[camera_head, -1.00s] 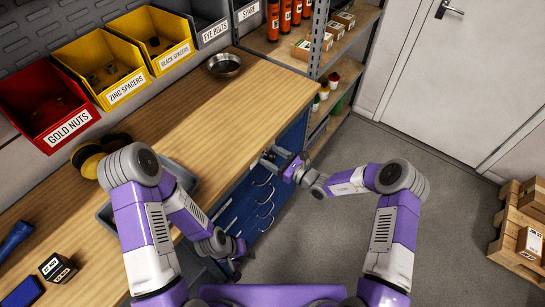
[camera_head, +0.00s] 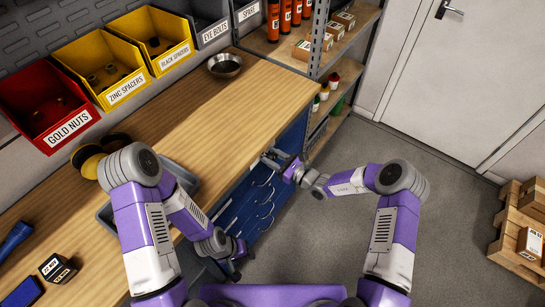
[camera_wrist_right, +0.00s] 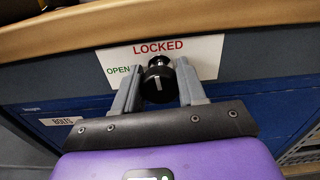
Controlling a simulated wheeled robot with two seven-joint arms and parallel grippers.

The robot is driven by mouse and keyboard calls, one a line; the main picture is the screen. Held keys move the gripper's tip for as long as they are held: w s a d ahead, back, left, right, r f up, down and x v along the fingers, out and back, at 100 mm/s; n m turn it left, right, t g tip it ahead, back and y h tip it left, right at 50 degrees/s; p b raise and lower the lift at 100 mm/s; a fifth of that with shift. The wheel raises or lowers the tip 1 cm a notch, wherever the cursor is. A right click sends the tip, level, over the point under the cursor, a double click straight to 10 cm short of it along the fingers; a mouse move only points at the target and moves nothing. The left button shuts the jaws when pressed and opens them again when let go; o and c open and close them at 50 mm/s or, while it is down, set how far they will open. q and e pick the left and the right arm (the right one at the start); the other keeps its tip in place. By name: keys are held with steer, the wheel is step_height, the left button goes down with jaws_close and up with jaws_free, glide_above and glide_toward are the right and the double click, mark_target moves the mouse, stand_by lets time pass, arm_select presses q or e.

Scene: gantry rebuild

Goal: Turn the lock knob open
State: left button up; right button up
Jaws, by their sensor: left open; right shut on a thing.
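The lock knob (camera_wrist_right: 158,82) is black and round, with a white mark on its face. The mark runs nearly upright in the right wrist view, towards the word LOCKED on the white label plate (camera_wrist_right: 205,52) behind it. The word OPEN is on the plate's left. My right gripper (camera_wrist_right: 158,68) is shut on the knob, one grey finger on each side. In the head view my right gripper (camera_head: 270,158) is at the top of the blue drawer cabinet (camera_head: 233,212), under the bench edge, and hides the knob. My left gripper (camera_head: 238,266) is open, low beside the cabinet, holding nothing.
The wooden bench top (camera_head: 215,110) overhangs just above the knob. A metal bowl (camera_head: 224,66) sits on the bench. A shelf rack (camera_head: 316,45) stands beyond the cabinet. The floor (camera_head: 400,245) to the right is clear up to a pallet (camera_head: 515,240).

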steer(key=n, duration=0.4)
steer(key=shift+r+n, duration=0.1)
steer(key=shift+n, duration=0.3)
steer(key=n, duration=0.4)
steer(key=shift+s+a, duration=0.1)
steer(key=n, duration=0.4)
steer(key=shift+b, duration=0.35)
steer(key=shift+f+n+b, duration=0.2)
steer(key=shift+n+b, duration=0.25)
steer(key=shift+n, duration=1.85)
steer(key=o, duration=1)
